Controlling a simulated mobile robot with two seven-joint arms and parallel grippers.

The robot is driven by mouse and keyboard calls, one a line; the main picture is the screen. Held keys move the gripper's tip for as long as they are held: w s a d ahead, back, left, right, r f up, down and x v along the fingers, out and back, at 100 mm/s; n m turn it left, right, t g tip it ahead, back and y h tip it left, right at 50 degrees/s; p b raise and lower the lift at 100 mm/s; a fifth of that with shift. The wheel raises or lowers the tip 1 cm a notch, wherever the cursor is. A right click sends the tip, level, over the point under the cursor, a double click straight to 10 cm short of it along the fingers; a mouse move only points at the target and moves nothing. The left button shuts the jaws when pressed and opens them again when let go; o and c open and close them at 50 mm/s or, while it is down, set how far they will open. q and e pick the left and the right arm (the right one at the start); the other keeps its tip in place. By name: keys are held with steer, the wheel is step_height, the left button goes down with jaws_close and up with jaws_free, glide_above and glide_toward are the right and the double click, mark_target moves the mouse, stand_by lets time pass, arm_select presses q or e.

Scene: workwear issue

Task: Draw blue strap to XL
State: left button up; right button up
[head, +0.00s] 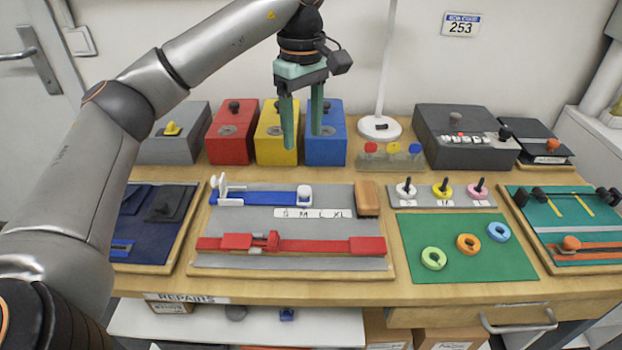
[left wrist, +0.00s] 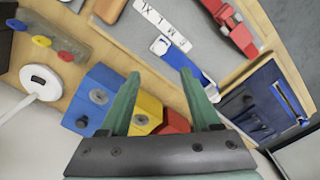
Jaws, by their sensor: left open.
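The blue strap (head: 260,198) lies flat along the back of the grey board (head: 210,240), with a white upright fitting (head: 219,188) at its left end. Its white end piece (head: 304,194) is at the right, roughly level with the M on the size label (head: 314,213), left of XL. The strap (left wrist: 192,72) also shows in the left wrist view, partly hidden by a finger, with its white end (left wrist: 160,45) clear. My left gripper (head: 303,142) is open and empty, pointing down in front of the yellow and blue boxes, above and behind the strap. My right gripper is not in view.
A red strap (head: 320,245) lies along the board's front. A brown block (head: 367,198) stands at the board's back right, near XL. Red (head: 229,125), yellow (head: 275,115) and blue (head: 330,145) boxes stand behind. A green mat (head: 465,268) with rings lies to the right.

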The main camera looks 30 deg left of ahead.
mark_target(305, 189)
arm_select(q)
step_height(305, 189, down, 11)
steer(key=shift+s+r+b, duration=0.15)
steer(key=shift+b, duration=0.65)
steer(key=shift+f, duration=0.75)
steer(key=shift+c, duration=0.2)
jaws_close()
steer(key=shift+d, duration=0.1)
steer(key=shift+r, duration=0.1)
